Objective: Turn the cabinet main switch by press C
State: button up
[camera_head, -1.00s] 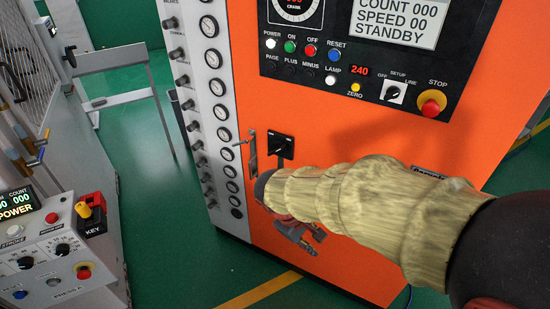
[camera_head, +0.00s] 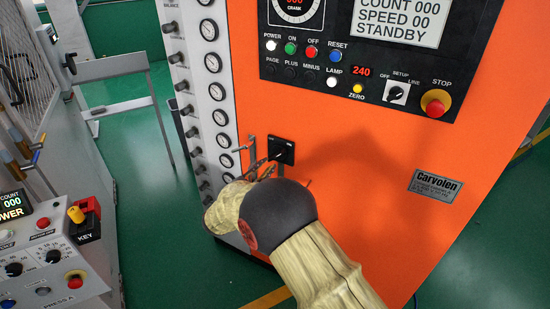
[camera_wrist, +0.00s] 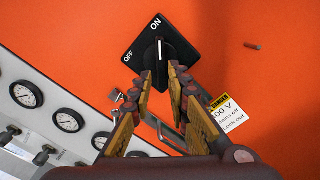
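The main switch (camera_wrist: 140,66) is a black diamond-shaped plate with a black handle on the orange cabinet (camera_wrist: 245,20). Its white mark points to ON, and OFF is at the left. The switch also shows in the head view (camera_head: 284,152), left of the nameplate. My gripper (camera_wrist: 160,72) is close in front of the switch. Its two fingers are apart, and the lower part of the handle shows between the fingertips. I cannot tell whether they touch it. In the head view my gripper (camera_head: 262,168) is partly hidden by my wrist.
A metal latch handle (camera_head: 253,156) is just left of the switch. A warning label (camera_wrist: 228,115) is beside my right finger. A column of gauges (camera_head: 220,118) runs down the grey panel. A control panel (camera_head: 395,80) with a red stop button is above. A second console (camera_head: 50,250) is lower left.

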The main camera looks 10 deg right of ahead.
aim_at(274, 158)
jog(key=shift+b+x, duration=0.9)
jog(key=shift+x, duration=2.7)
jog(key=shift+c, duration=0.4)
grip_shut()
